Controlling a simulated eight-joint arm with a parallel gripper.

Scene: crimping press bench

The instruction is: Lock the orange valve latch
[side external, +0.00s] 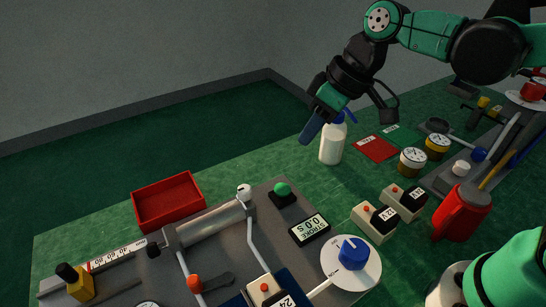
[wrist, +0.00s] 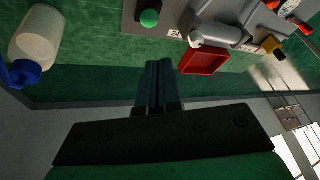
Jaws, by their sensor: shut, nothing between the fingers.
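A white bottle with a blue cap (side external: 332,144) stands close to my gripper. A red tray (side external: 168,201), a green button (side external: 282,188), a stroke display (side external: 310,229) and a blue dial (side external: 352,252) lie between. Gauges and a red jug (side external: 461,212) are at right.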

